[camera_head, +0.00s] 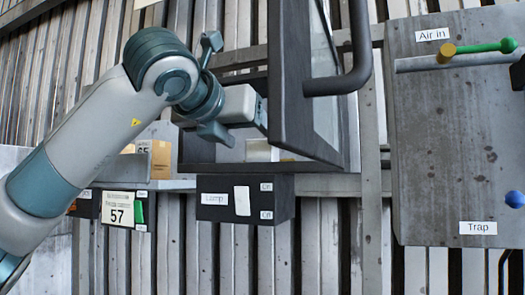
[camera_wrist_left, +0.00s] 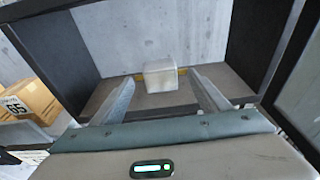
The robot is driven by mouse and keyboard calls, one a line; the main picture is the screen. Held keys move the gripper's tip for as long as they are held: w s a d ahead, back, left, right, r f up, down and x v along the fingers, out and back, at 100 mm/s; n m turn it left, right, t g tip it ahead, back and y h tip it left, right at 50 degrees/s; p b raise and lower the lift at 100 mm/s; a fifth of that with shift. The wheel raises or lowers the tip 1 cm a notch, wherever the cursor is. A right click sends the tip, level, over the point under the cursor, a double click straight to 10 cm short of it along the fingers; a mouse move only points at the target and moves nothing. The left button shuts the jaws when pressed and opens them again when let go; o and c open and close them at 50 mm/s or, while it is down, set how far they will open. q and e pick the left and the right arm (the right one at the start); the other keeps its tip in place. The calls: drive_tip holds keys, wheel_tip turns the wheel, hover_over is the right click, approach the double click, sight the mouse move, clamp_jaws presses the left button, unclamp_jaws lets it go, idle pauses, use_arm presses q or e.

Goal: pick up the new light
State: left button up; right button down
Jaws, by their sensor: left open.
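A pale, block-shaped piece (camera_wrist_left: 161,76), which appears to be the new light, sits inside an open dark box with a yellow strip beside it. In the head view the pale piece (camera_head: 260,151) shows partly, low in the box behind the open door. My left gripper (camera_head: 259,108) reaches into the box, its fingertips hidden by the door frame. In the left wrist view its two fingers are spread, pointing at the piece, one on each side in the picture. Nothing is held between them. Whether they touch the piece cannot be told. My right gripper is not in view.
The box's dark glazed door (camera_head: 310,80) with a thick handle (camera_head: 352,75) stands open close to my left gripper. A black "Lamp" switch box (camera_head: 240,199) sits below. A cardboard box (camera_head: 155,158) stands left on a shelf. A grey panel (camera_head: 450,130) is at right.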

sight(258, 146)
use_arm(q)
drive_tip(key=shift+w+d+p, duration=0.3)
drive_tip(key=shift+w+p, duration=0.4)
drive_tip(key=shift+p, duration=0.05)
drive_tip(key=p+x, duration=0.1)
drive_tip(key=x, duration=0.1)
drive_tip(key=shift+w+d+f+p, duration=0.15)
drive_tip(key=shift+w+f+p, duration=0.1)
drive_tip(key=shift+p, duration=0.15)
drive_tip(key=shift+w+d+f, duration=0.1)
drive_tip(key=shift+w+f, duration=0.05)
drive_tip(key=shift+w, duration=0.2)
drive_tip(key=c, duration=1.3)
drive_tip(key=shift+s, duration=0.1)
